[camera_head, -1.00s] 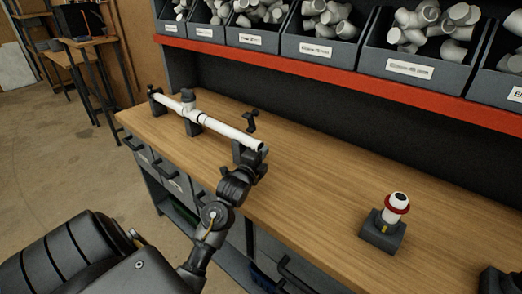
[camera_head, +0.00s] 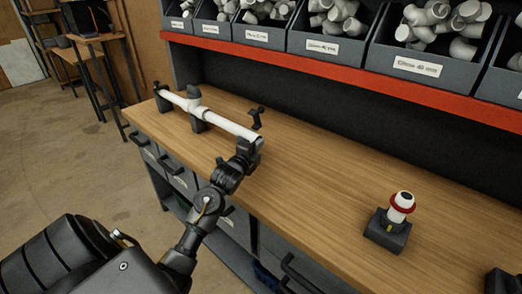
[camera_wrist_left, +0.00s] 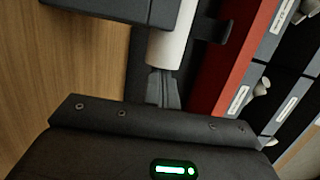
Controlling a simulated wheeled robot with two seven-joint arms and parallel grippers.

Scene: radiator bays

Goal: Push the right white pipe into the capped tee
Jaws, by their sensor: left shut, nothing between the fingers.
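The right white pipe (camera_head: 232,127) lies along the bench in dark holders. Its left end is at the white tee (camera_head: 196,106), which stands in the middle holder. Whether a gap is left there is too small to tell. My left gripper (camera_head: 249,147) is at the pipe's right end, fingers shut and empty. In the left wrist view, the shut fingertips (camera_wrist_left: 162,75) are in line with the end of the white pipe (camera_wrist_left: 169,48) and appear to touch it. The tee's cap cannot be made out. My right gripper is not in view.
A dark holder (camera_wrist_left: 115,8) is beside the pipe in the left wrist view. A white fitting with a red ring (camera_head: 402,204) stands in a grey block (camera_head: 387,236) on the right. Bins of white fittings (camera_head: 337,42) line the back. The middle bench top (camera_head: 310,175) is clear.

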